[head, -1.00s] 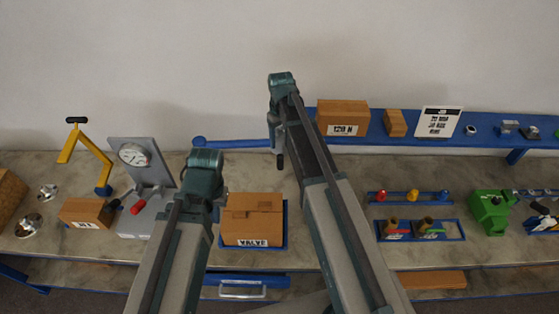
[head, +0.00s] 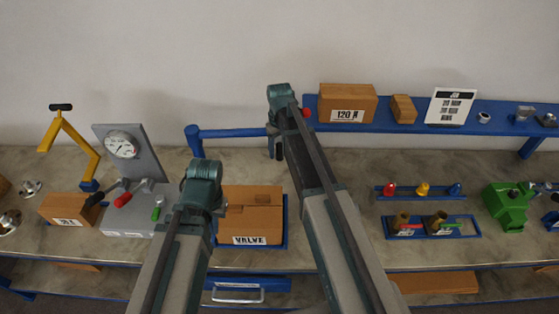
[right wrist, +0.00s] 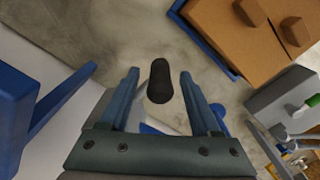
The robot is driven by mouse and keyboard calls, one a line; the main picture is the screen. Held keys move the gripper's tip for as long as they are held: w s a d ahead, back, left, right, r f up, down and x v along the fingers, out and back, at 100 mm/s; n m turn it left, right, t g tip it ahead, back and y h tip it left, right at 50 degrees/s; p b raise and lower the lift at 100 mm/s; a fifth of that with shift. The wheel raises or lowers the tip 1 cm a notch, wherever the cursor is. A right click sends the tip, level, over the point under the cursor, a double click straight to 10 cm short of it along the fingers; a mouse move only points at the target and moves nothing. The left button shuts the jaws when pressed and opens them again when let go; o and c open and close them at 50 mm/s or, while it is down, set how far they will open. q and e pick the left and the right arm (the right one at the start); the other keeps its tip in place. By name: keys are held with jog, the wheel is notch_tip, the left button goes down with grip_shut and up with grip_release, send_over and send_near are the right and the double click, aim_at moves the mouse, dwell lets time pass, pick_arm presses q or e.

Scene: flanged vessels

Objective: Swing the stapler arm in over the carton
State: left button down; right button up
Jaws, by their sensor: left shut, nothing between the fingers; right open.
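The carton (head: 250,222), brown and marked VALVE, sits in a blue tray on the bench; a corner shows in the right wrist view (right wrist: 215,28). Behind it, the blue stapler arm (head: 232,133) runs right from its post, apparently clear of the carton top. A black grip (right wrist: 160,82) stands at its right end. My right gripper (right wrist: 160,75) is open, its fingers on either side of this grip with gaps showing. In the head view my right arm largely hides it. My left arm stands left of the carton; its gripper is hidden behind the arm.
A gauge stand (head: 132,152) with red and green handles and a yellow jointed arm (head: 75,140) stand left of the carton. A blue shelf (head: 420,110) with boxes runs behind on the right. Coloured knobs and a green machine (head: 506,206) stand on the right.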

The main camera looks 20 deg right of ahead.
notch_tip(320, 180, down, 2)
jog(key=shift+f+b, duration=0.15)
jog(key=shift+b, duration=0.55)
grip_shut()
dwell(0.9)
